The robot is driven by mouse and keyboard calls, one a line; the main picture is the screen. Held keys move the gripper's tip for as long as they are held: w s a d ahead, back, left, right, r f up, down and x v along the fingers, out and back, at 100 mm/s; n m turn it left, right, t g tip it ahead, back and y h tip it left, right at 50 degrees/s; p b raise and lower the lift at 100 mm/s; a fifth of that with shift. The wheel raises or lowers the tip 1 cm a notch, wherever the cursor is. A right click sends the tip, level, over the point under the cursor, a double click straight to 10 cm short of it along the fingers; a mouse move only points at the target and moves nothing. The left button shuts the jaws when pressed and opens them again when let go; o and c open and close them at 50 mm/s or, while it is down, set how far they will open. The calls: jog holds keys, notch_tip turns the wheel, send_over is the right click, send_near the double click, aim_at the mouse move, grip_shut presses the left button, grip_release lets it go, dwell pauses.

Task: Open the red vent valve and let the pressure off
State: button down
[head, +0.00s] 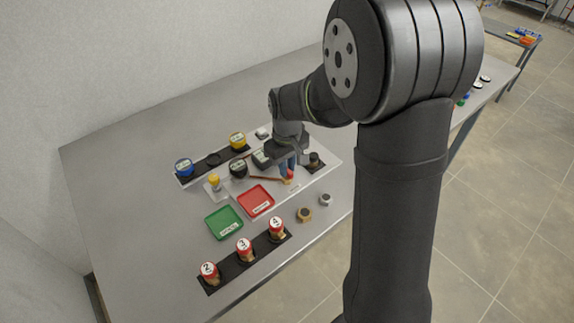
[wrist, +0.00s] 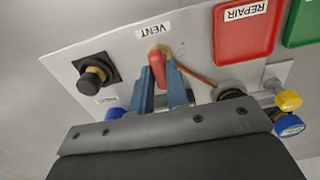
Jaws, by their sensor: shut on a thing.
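The red vent valve handle (wrist: 157,68) stands on the white panel (wrist: 120,60) just below the VENT label (wrist: 153,27) in the wrist view. My gripper (wrist: 161,88) is shut on the red handle, with a blue finger on either side of it. In the head view, my gripper (head: 287,163) reaches down to the panel at the red handle (head: 289,174). A copper-coloured pipe (wrist: 195,76) runs from the valve towards a dark round gauge. The fingers and palm hide part of the valve and the panel behind it.
A black knob (head: 314,160) is beside the valve. Red (head: 256,200) and green (head: 223,222) trays lie in front. Several red-capped numbered items stand in a black rack (head: 245,262) near the front edge. Blue (head: 185,167) and yellow (head: 238,142) capped items stand at the back.

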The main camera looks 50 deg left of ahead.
dwell(0.4)
jog(key=c, duration=1.4)
grip_release()
jog(key=shift+r, duration=0.1)
notch_tip(320, 180, up, 17)
jog(key=shift+r, duration=0.15)
notch_tip(320, 180, down, 18)
jog(key=shift+r, duration=0.25)
